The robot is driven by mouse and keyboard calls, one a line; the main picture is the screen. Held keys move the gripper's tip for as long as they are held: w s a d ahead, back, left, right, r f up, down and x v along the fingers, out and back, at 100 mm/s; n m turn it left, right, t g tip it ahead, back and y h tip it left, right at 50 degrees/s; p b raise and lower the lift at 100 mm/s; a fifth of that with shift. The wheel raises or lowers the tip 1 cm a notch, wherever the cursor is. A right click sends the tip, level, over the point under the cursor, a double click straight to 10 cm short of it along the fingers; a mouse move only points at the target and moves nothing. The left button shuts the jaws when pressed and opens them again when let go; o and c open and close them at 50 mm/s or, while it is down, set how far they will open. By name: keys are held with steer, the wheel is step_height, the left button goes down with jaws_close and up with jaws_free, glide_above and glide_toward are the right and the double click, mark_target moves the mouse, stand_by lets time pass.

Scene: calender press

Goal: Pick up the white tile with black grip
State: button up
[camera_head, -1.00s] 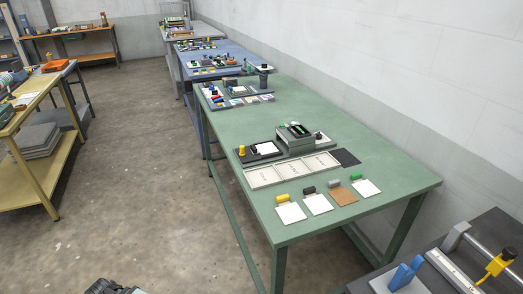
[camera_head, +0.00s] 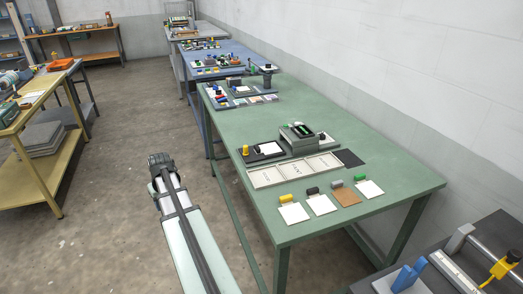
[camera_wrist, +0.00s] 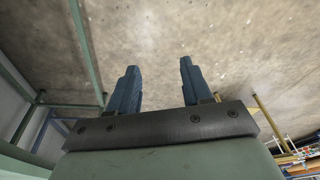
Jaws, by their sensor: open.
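The white tile with black grip (camera_head: 320,205) lies flat near the front edge of the green table in the head view. Its black grip is at the tile's far edge. It sits between a white tile with yellow grip (camera_head: 293,214) on its left and a brown tile with grey grip (camera_head: 346,198) on its right. My gripper (camera_wrist: 158,66) shows two blue fingers spread apart over bare floor in the wrist view, with nothing between them. In the head view my arm reaches up left of the green table, away from the tile. The tile is not in the wrist view.
A white tile with green grip (camera_head: 370,189) lies at the right end of the row. Behind the row are a pale three-part tray (camera_head: 294,170), a black mat (camera_head: 348,158) and a dark raised fixture (camera_head: 297,136). The green table (camera_head: 400,178) has free room on its right.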

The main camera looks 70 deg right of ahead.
steer(key=s+d+r+m, duration=0.1)
steer(key=s+d+r, duration=0.15)
steer(key=d, duration=0.35)
steer(key=s+d+r, duration=0.2)
steer(key=d+r, duration=0.2)
steer(key=d, duration=0.1)
steer(key=m+h, duration=0.3)
glide_toward(257, 146)
steer(key=shift+t, duration=0.4)
steer(key=x, duration=0.8)
steer(key=shift+s+f, duration=0.25)
steer(key=shift+f, duration=0.05)
jaws_close()
